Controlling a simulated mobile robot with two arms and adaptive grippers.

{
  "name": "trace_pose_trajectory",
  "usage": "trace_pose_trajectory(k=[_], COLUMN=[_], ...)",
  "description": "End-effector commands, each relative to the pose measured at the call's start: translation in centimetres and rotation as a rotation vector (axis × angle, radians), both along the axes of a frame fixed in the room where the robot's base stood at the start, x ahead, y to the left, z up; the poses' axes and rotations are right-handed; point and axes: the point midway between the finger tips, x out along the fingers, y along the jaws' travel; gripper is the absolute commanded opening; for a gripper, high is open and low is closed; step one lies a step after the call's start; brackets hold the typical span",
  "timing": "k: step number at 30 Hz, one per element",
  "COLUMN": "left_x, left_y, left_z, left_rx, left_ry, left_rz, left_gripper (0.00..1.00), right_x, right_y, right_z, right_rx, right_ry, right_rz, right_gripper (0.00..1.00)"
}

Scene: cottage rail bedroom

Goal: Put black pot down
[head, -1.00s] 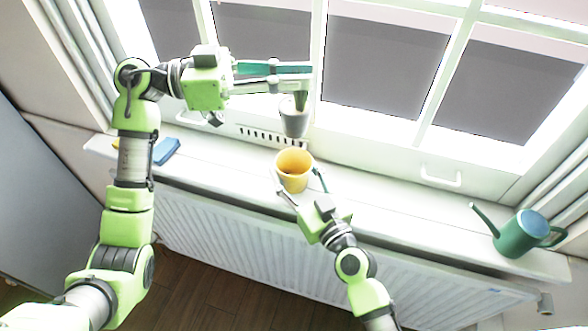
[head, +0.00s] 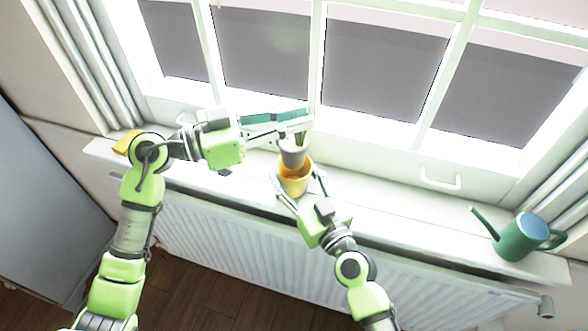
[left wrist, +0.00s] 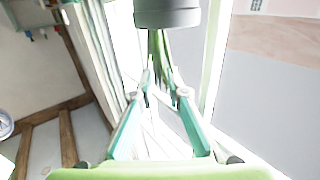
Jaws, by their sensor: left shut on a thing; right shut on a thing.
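A small dark grey pot (head: 293,153) with a green plant hangs from my left gripper (head: 304,127), whose fingers are shut on the plant above the pot. In the left wrist view the pot (left wrist: 168,14) shows at the top, with the green leaves (left wrist: 160,60) between the fingertips (left wrist: 168,92). The grey pot is upright at the mouth of a yellow pot (head: 296,187), overlapping its rim; how deep it sits inside is hard to tell. My right gripper (head: 298,193) is shut around the yellow pot, which stands on the white windowsill.
The white windowsill (head: 390,208) runs above a radiator (head: 230,225), with clear room to the right of the pots. A green watering can (head: 521,237) stands at the right end. A yellow item (head: 127,142) lies at the left end. The window and its handle (head: 440,180) are close behind.

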Motion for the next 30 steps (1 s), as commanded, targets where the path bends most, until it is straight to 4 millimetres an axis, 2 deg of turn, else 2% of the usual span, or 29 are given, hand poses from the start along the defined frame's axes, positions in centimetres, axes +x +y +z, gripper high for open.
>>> trace_pose_trajectory(k=[1,4,16,29,30], left_x=[0.0,0.0,0.0,0.0,0.0], left_y=[0.0,0.0,0.0,0.0,0.0], left_z=[-1.2,-2.9,-7.7,-8.5,-8.6], left_rx=[-0.004,-0.005,-0.003,-0.001,-0.001], left_ry=[0.007,0.006,0.003,0.0,0.0], left_rz=[0.002,0.002,-0.001,-0.001,-0.002], left_gripper=[0.0,0.0,0.0,0.0,0.2], right_x=[0.0,0.0,0.0,0.0,0.0], right_y=[0.0,0.0,0.0,0.0,0.0], right_z=[0.0,0.0,0.0,0.0,0.0], right_rx=[0.0,0.0,0.0,0.0,0.0], right_ry=[0.0,0.0,0.0,-0.001,-0.001], right_rz=[0.0,0.0,0.0,0.0,0.0], right_gripper=[0.29,0.29,0.29,0.29,0.29])
